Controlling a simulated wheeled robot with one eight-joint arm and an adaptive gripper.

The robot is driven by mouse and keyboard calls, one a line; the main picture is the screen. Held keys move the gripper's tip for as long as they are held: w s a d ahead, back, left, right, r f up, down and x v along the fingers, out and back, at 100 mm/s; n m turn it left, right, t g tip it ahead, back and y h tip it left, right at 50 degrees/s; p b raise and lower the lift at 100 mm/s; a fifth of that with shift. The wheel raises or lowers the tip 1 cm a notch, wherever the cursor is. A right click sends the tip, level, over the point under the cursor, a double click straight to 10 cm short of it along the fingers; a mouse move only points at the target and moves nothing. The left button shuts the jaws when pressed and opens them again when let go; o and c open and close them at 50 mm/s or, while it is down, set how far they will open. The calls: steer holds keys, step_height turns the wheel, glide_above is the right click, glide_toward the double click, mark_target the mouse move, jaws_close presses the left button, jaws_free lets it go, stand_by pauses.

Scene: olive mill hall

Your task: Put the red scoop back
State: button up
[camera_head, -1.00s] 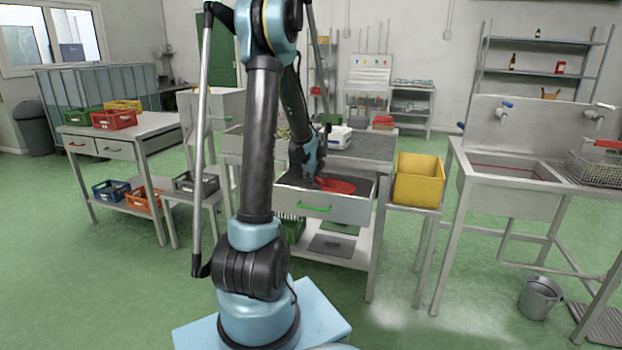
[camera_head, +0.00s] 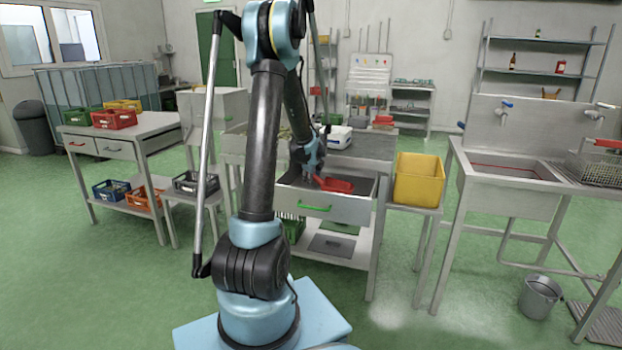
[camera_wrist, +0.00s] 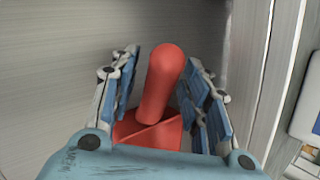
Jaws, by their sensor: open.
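The red scoop (camera_head: 335,185) lies in the open drawer (camera_head: 325,206) with the green handle, under the worktable. In the wrist view the scoop's handle (camera_wrist: 161,85) stands between my gripper's two fingers, and part of its red body shows below, partly hidden by the gripper. My gripper (camera_head: 308,178) is low over the drawer, at the left end of the scoop. In the wrist view my gripper (camera_wrist: 168,92) is open, with its fingers to either side of the handle and a gap on the right.
A yellow bin (camera_head: 418,180) stands on a stand just right of the drawer. A white device (camera_head: 337,138) sits on the worktable behind. The sink (camera_head: 505,170) is further right. A table with crates (camera_head: 114,119) is at the left.

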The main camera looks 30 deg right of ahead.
steer(key=shift+r, duration=0.1)
steer(key=v, duration=1.2)
steer(key=a+n, duration=0.2)
steer(key=a, duration=0.3)
steer(key=s+a+r+n+y, duration=0.1)
steer(key=a+n, duration=0.1)
steer(key=a, duration=0.3)
steer(key=a+r+n, duration=0.1)
steer(key=a+n, duration=0.1)
steer(key=a, duration=0.3)
steer(key=shift+s+n+g, duration=0.3)
steer(key=shift+n+g, duration=0.1)
steer(key=s+a+f+n+g+y, duration=0.1)
steer(key=s+a+n, duration=0.6)
steer(key=a, duration=0.4)
steer(key=s+a+f+n+g+y, duration=0.1)
steer(key=s+a+n, duration=0.6)
steer(key=a, duration=0.4)
steer(key=s+a+f+n, duration=0.2)
steer(key=s+f+n, duration=0.1)
steer(key=s+n, duration=0.2)
steer(key=s+a+f+n+g, duration=0.1)
steer(key=s+a+f+n, duration=0.2)
steer(key=s+n, duration=0.2)
steer(key=shift+s+a, duration=0.35)
steer(key=shift+s, duration=0.6)
steer(key=shift+f, duration=0.1)
